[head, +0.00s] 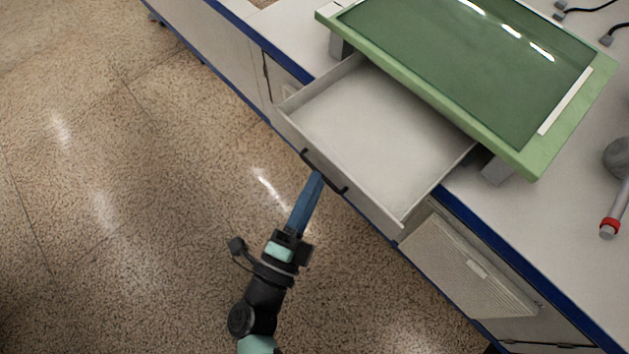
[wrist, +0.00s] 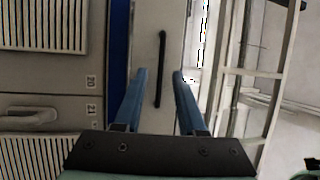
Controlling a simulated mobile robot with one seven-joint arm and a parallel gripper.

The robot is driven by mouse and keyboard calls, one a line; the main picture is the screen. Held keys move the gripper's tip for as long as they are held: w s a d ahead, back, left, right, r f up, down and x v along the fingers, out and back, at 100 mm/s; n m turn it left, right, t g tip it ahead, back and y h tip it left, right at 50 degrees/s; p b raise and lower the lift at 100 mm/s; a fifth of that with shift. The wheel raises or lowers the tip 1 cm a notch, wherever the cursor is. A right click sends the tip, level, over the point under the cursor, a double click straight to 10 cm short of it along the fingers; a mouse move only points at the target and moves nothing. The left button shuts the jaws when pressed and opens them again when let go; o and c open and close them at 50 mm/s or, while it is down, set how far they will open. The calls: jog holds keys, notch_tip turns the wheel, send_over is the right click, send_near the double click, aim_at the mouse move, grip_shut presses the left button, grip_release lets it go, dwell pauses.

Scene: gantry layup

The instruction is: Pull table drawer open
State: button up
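The table drawer (head: 372,203) is pulled well out of the white table in the head view, and its light interior looks empty. Its dark bar handle (head: 341,189) runs along the front panel. The handle also shows in the wrist view (wrist: 161,50), upright in the picture. In the wrist view the two fingertips (wrist: 159,74) stand apart, one on each side of the handle, with visible gaps. Whether either finger touches the handle is unclear.
A green-framed panel (head: 407,75) rests on supports on the table (head: 565,235), overhanging the drawer's back. A grey-headed tool with a red ring (head: 610,222) lies at the right. A vented cabinet front (head: 468,268) is right of the drawer. Open speckled floor (head: 130,180) lies left.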

jog(key=v, duration=1.2)
jog(key=shift+p, duration=0.45)
jog(key=shift+w, duration=0.1)
